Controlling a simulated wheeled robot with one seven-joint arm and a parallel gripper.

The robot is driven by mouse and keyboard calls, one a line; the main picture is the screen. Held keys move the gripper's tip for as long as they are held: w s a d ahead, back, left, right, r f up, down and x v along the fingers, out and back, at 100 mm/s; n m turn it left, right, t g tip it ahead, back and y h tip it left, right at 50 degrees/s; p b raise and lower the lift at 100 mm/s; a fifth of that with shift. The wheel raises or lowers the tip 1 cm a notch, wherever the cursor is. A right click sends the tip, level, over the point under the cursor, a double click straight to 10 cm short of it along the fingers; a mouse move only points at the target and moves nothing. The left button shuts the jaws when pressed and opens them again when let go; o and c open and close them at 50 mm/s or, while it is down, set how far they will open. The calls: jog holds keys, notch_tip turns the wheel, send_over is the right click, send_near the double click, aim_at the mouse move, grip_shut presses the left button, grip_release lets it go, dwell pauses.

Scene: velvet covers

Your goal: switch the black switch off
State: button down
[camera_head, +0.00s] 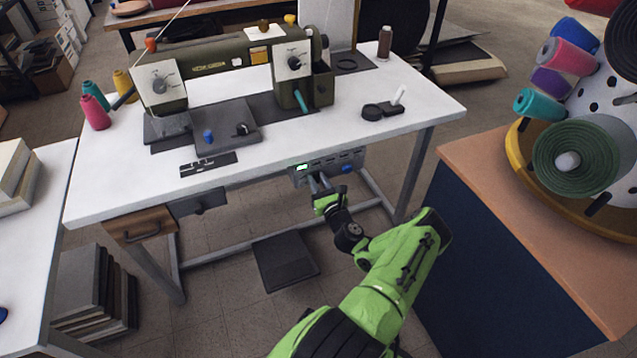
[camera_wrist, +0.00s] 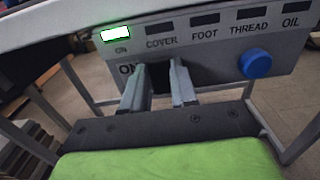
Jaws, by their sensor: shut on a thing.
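The control panel (camera_head: 328,165) hangs under the front edge of the sewing table. In the wrist view the panel (camera_wrist: 215,62) carries the labels ON, COVER, FOOT, THREAD and OIL. The black switch (camera_wrist: 159,75) sits on the panel beside the large ON mark, mostly hidden by my fingers. My gripper (camera_wrist: 159,84) has one finger on each side of the switch and is shut on it. In the head view my gripper (camera_head: 318,185) reaches up to the panel from below. The lamp (camera_wrist: 115,35) above the small ON label is lit green; the others are dark.
A blue knob (camera_wrist: 256,63) is to the right of the switch. The white table (camera_head: 250,150) with the sewing machine (camera_head: 215,65) overhangs the panel. A pedal plate (camera_head: 285,260) lies on the floor below. A cabinet (camera_head: 500,270) stands right of my arm.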

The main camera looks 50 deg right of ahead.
jog(key=shift+f+t+h+b, duration=0.3)
jog(key=shift+f+t+b, duration=0.25)
jog(key=shift+b, duration=0.55)
jog(key=shift+r+t+h, duration=0.2)
jog(key=shift+t+h, duration=0.1)
jog(key=shift+t, duration=0.15)
jog(key=c, duration=0.9)
grip_release()
jog(key=shift+s, duration=0.1)
jog(key=shift+a, duration=0.1)
